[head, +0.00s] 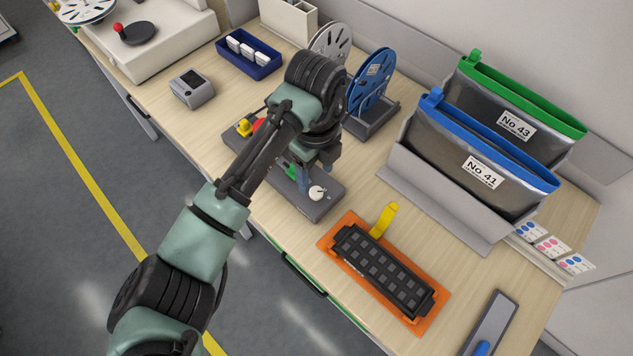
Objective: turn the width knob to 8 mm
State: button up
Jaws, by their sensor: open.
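A long dark grey feeder unit (322,205) lies on the wooden bench, mostly behind my arm. A small round white knob (317,193) with a dark mark sits on its near right end; I take it to be the width knob. Its scale and setting are too small to read. My gripper (314,178) points down over the unit, just above and behind the knob in the picture. It is open, with nothing seen between its fingers, which are partly hidden. Whether it touches the knob I cannot tell. Yellow and red parts (246,127) show at the unit's far left end.
An orange tray (327,245) with a black gridded block and yellow tab lies right of the feeder. Bags No 41 (480,172) and No 43 (515,124) stand in a grey holder (440,202). A blue reel (369,84) stands behind my arm. A grey box (192,89) sits left.

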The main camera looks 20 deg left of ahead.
aim_at(316, 192)
notch_tip(316, 192, down, 6)
jog(key=shift+f, duration=0.1)
jog(key=shift+c, duration=0.4)
grip_shut()
